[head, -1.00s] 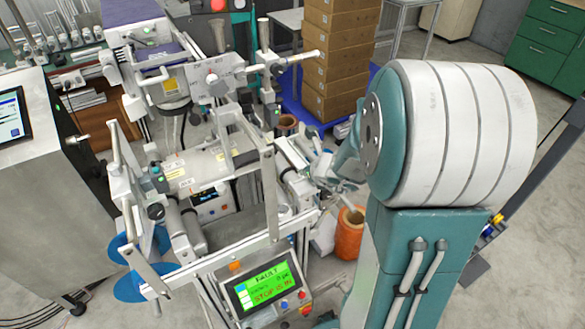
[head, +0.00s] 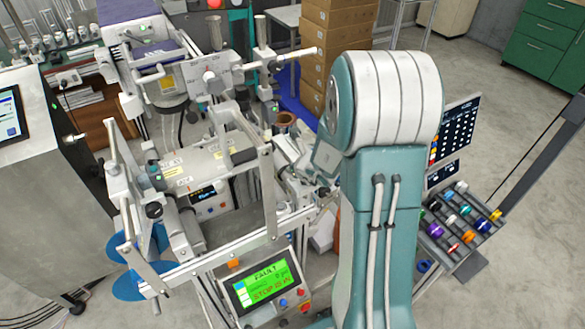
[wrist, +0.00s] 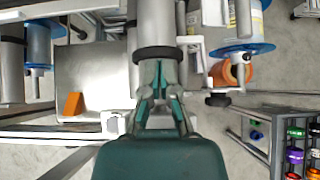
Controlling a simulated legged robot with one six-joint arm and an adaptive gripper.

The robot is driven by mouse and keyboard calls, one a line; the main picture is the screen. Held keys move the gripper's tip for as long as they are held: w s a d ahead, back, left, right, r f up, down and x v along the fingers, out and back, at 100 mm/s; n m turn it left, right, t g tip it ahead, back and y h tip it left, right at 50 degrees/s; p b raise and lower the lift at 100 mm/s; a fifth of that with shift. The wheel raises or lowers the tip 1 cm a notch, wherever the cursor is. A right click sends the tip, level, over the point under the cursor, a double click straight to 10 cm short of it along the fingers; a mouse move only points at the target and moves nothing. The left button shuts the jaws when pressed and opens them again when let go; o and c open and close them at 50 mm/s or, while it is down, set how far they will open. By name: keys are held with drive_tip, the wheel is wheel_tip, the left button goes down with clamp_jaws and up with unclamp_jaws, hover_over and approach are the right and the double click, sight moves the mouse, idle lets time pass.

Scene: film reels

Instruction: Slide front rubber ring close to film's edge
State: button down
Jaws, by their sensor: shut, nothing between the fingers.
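In the wrist view a black rubber ring (wrist: 158,53) sits around a grey roller (wrist: 156,22), across the roller's near end. My gripper (wrist: 160,66) is shut and empty. Its teal fingertips are at the near side of the ring, in line with the roller; whether they touch the ring I cannot tell. The film's edge on this roller is not clear to me. In the head view my gripper (head: 322,192) is small and partly hidden at the right side of the machine, behind my arm. The ring cannot be made out there.
A rack of coloured spools (head: 462,220) stands right of my arm. Metal frame bars (head: 268,195) and a panel reading FAULT (head: 262,287) are close by.

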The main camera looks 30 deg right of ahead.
sight(277, 155)
drive_tip(key=w, duration=0.7)
drive_tip(key=shift+a, duration=0.15)
drive_tip(key=shift+s, duration=0.1)
